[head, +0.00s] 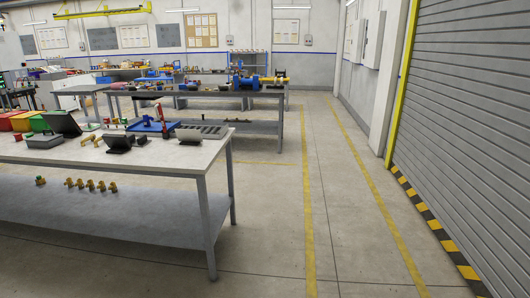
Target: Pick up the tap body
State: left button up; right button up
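Several small brass-coloured parts that look like tap bodies, one of them here (91,185), stand in a short row on the lower shelf (150,217) of the near workbench. Neither of my grippers is in view.
The near workbench (190,160) fills the left side, with a blue tray (147,127), a dark stand (118,142), a tilted dark panel (63,123) and coloured bins (24,121) on top. A second bench (215,93) stands behind. The floor (320,210) to the right is clear, up to a roller shutter (470,110).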

aim_at(147, 118)
jog(key=i+z, duration=0.1)
jog(key=i, duration=4.65)
jog(key=i+u, duration=0.15)
jog(key=i, duration=1.1)
jog(key=i+j+u, duration=0.1)
jog(key=i+u, duration=0.85)
jog(key=i+l+u, duration=0.3)
jog(key=i+u, duration=0.2)
jog(key=i+j+u, duration=0.2)
jog(key=u, duration=0.25)
jog(key=i+j+u, duration=0.1)
jog(key=i+u, duration=0.2)
jog(key=u, duration=0.15)
jog(key=i+u, duration=0.3)
jog(key=u, duration=0.15)
jog(key=i+l+u, duration=0.1)
jog(key=i+u, duration=0.15)
jog(key=u, duration=0.2)
jog(key=i+l+u, duration=0.15)
jog(key=i+u, duration=0.15)
jog(key=u, duration=0.15)
jog(key=i+l+u, duration=0.2)
jog(key=u, duration=0.2)
jog(key=i+l+u, duration=0.15)
jog(key=l+u, duration=0.3)
jog(key=i+l+u, duration=0.1)
jog(key=l+u, duration=0.35)
jog(key=i+j, duration=0.05)
jog(key=j, duration=0.05)
